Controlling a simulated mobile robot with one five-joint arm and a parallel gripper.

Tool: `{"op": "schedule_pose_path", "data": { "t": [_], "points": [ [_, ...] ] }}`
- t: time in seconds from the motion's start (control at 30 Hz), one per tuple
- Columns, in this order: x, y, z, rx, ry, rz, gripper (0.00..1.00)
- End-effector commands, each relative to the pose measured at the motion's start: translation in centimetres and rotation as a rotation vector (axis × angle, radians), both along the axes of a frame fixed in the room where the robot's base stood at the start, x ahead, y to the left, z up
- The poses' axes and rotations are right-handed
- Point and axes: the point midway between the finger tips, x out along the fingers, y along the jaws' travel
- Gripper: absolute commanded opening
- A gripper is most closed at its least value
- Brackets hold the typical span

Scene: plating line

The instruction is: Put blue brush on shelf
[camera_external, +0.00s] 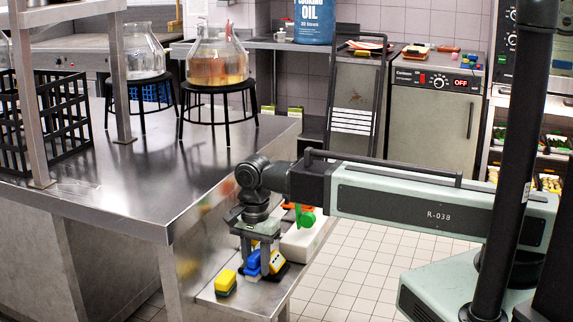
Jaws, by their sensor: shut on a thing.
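The blue brush (253,262) is between the fingers of my gripper (262,268), low over the small metal side shelf (243,304) in the lower middle of the external view. My gripper points down and is shut on the brush. Whether the brush touches the shelf surface cannot be told. My fingers hide part of it.
A yellow and green sponge (226,282) lies left of my gripper. A yellow item (277,262) and a white container (305,238) with a green-handled thing (306,218) are close on the right. The steel table (130,200) rises behind, bearing a black crate (55,125).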

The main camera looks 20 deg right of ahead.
Motion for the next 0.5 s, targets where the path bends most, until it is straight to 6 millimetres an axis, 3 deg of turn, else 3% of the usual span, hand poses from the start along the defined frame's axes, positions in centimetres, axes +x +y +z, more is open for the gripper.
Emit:
{"op": "schedule_pose_path", "data": {
  "t": [0.03, 0.1, 0.27, 0.5],
  "points": [
    [0.0, 0.0, -1.9, 0.0, 0.0, 0.0, 0.0],
    [0.0, 0.0, -2.9, 0.0, 0.0, 0.0, 0.0],
    [0.0, 0.0, -2.9, 0.0, 0.0, 0.0, 0.0],
    [0.0, 0.0, -6.8, 0.0, 0.0, 0.0, 0.0]
  ]
}}
